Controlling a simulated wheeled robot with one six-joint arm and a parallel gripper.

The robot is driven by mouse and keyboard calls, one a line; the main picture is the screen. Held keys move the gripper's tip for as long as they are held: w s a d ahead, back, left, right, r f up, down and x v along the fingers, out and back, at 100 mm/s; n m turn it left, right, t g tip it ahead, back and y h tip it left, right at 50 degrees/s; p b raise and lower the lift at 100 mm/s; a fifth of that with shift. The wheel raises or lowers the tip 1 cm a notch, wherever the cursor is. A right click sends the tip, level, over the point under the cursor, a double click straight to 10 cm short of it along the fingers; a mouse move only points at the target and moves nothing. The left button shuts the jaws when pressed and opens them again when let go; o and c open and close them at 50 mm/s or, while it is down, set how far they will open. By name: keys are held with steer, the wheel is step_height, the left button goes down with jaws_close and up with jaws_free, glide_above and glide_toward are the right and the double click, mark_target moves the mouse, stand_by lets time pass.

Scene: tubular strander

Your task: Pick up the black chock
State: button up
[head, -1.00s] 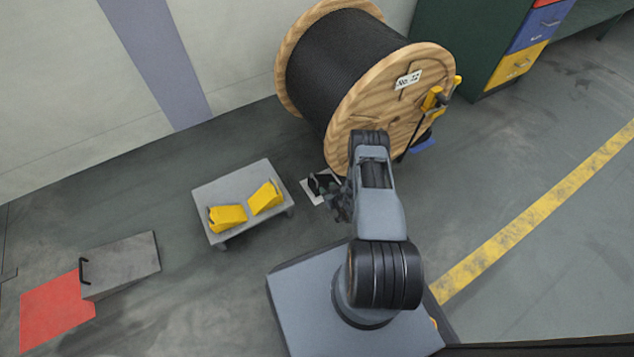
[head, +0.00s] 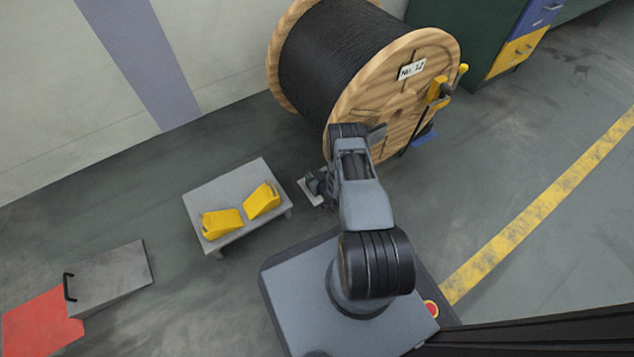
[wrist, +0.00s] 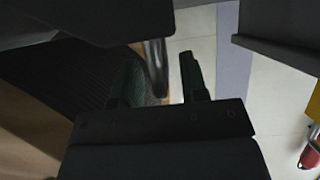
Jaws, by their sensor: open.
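A small dark shape, apparently the black chock (head: 312,182), is on the floor at the foot of the cable reel in the head view. It lies at a pale plate (head: 309,196) and is partly hidden by my arm. My gripper (head: 327,192) is low beside it, just to its right; I cannot tell whether they touch. In the wrist view my gripper (wrist: 161,78) is open, with dark fingers apart. A dark curved piece shows between them; I cannot tell what it is.
The wooden cable reel (head: 400,90) stands close behind my arm. A low grey stand (head: 214,190) with two yellow chocks (head: 222,223) is to the left. A grey wedge (head: 112,277) and red mat (head: 42,322) lie at far left. Open floor is at right.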

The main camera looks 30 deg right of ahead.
steer(key=shift+a, duration=0.2)
steer(key=c, duration=0.3)
jaws_close()
stand_by(0.9)
